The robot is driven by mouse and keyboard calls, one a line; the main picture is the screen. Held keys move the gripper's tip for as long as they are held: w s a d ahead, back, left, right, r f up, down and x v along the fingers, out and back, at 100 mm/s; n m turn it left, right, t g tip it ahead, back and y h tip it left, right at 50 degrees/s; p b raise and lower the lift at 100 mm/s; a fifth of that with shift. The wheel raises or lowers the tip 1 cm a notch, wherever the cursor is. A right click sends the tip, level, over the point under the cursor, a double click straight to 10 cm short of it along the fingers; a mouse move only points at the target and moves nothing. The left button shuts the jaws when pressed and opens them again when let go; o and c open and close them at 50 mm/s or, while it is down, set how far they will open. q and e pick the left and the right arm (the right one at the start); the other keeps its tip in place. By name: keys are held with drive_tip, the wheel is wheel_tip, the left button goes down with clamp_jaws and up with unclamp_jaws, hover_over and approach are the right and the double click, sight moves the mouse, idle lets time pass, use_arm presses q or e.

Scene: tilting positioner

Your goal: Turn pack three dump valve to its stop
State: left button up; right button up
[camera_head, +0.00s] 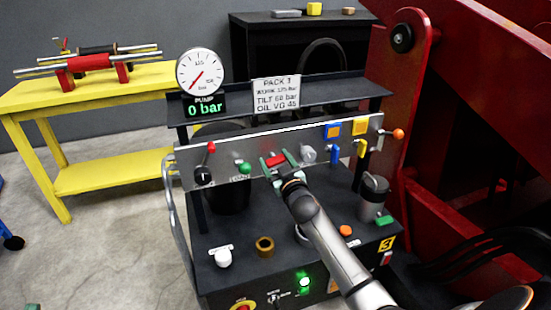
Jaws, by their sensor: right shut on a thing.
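The hydraulic pack (245,270) stands in the middle, with a yellow label (386,244) marked 3 low on its right side. Its grey valve panel (228,154) carries several coloured knobs and levers. My right gripper (277,162) reaches up from the lower right to this panel. Its fingers are shut on a small red handle (275,160), which I take to be the dump valve; its lettering is too small to read. The gripper partly hides the handle, and its stop cannot be made out. The pressure gauge (200,72) has a display reading 0 bar. My left gripper is not in view.
A red-knobbed lever (210,148) and a green knob (244,168) sit left of the gripper. A clear knob (309,154), a blue lever (334,153) and an orange-knobbed lever (398,134) sit right. A red machine frame (470,90) rises at right. A yellow bench (50,110) stands left.

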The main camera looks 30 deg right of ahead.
drive_tip(key=n+p, duration=0.1)
drive_tip(key=n, duration=0.4)
drive_tip(key=shift+a+f+n, duration=0.1)
drive_tip(key=shift+n, duration=0.7)
drive_tip(key=n, duration=0.2)
drive_tip(key=shift+n, duration=0.3)
drive_tip(key=n, duration=0.4)
drive_tip(key=shift+f+p, duration=0.15)
drive_tip(key=shift+p, duration=0.15)
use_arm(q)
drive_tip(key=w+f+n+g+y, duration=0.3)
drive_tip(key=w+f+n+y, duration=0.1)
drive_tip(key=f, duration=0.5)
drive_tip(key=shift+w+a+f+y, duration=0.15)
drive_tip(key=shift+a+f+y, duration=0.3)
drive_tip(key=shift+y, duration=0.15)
use_arm(e)
drive_tip(key=shift+n, duration=1)
drive_tip(key=o, duration=1.3)
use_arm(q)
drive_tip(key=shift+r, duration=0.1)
